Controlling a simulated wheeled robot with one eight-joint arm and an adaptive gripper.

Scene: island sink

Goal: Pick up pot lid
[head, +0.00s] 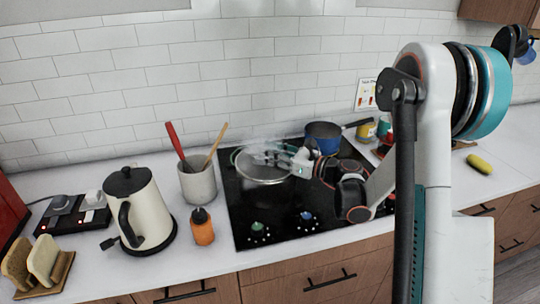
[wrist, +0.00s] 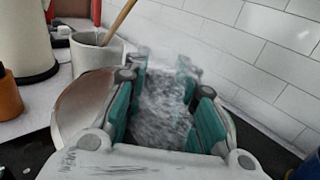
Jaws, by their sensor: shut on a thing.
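The pot lid (head: 258,175) looks like a round, clear disc with a pale rim, over the left back part of the cooktop in the head view. My gripper (head: 270,157) reaches it from the right, at its upper middle. In the wrist view my gripper (wrist: 160,78) has its teal-padded fingers apart with a grey, see-through blur between them. It is shut on the pot lid, but the grasped part is not clear. A brownish round surface (wrist: 82,108) shows left of the fingers. I cannot tell whether the lid touches anything below.
The black cooktop (head: 250,210) lies beneath. A blue saucepan (head: 323,137) stands right of the gripper. A utensil crock (head: 198,182), orange bottle (head: 202,230) and cream kettle (head: 152,210) stand left. A tiled wall (head: 250,75) is close behind.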

